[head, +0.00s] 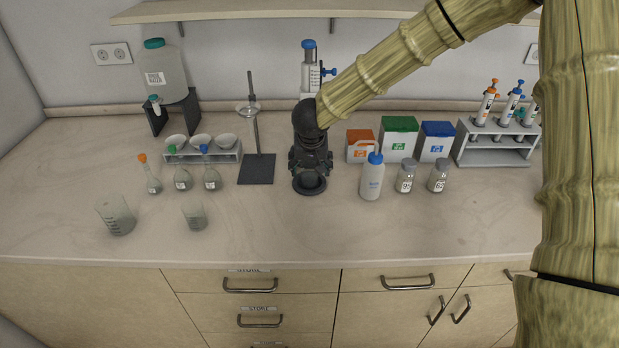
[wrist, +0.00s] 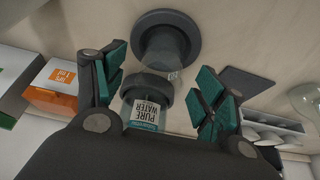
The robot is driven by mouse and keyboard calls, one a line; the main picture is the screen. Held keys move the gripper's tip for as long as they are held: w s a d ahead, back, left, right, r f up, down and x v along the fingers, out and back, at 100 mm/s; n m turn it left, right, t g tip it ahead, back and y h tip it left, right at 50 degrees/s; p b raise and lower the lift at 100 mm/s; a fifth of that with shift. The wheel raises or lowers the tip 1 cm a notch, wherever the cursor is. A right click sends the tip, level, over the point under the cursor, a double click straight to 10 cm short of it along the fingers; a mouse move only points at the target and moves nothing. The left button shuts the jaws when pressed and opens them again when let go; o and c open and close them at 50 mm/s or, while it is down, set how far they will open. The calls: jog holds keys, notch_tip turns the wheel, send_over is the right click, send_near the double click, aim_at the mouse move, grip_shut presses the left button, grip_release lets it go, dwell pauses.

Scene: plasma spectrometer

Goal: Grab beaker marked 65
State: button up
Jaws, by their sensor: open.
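My gripper (head: 311,160) points down over the middle of the bench. In the wrist view its green-padded fingers (wrist: 162,72) are spread apart with nothing held between them. Two small clear glass vessels with dark-printed white labels stand right of my gripper in the head view, a left one (head: 405,180) and a right one (head: 438,180); I cannot read their numbers surely. A large clear beaker (head: 116,217) and a smaller one (head: 195,217) stand at the front left, with no readable number. None of these vessels clearly shows in the wrist view.
A white bottle (head: 371,180) stands between my gripper and the labelled vessels. Boxes (head: 399,137) and a pipette rack (head: 495,150) stand behind. The front strip is clear.

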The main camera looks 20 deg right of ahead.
aim_at(309, 173)
jog(key=shift+w+f, duration=0.4)
jog(key=shift+d+f+p, duration=0.2)
jog(key=shift+f+p, duration=0.1)
jog(key=shift+f, duration=0.5)
jog(key=shift+w+f, duration=0.8)
jog(key=shift+f, duration=0.25)
jog(key=shift+s+r, duration=0.2)
jog(key=shift+s, duration=0.05)
jog(key=shift+w+f, duration=0.1)
jog(key=c, duration=1.3)
jog(key=shift+o, duration=0.2)
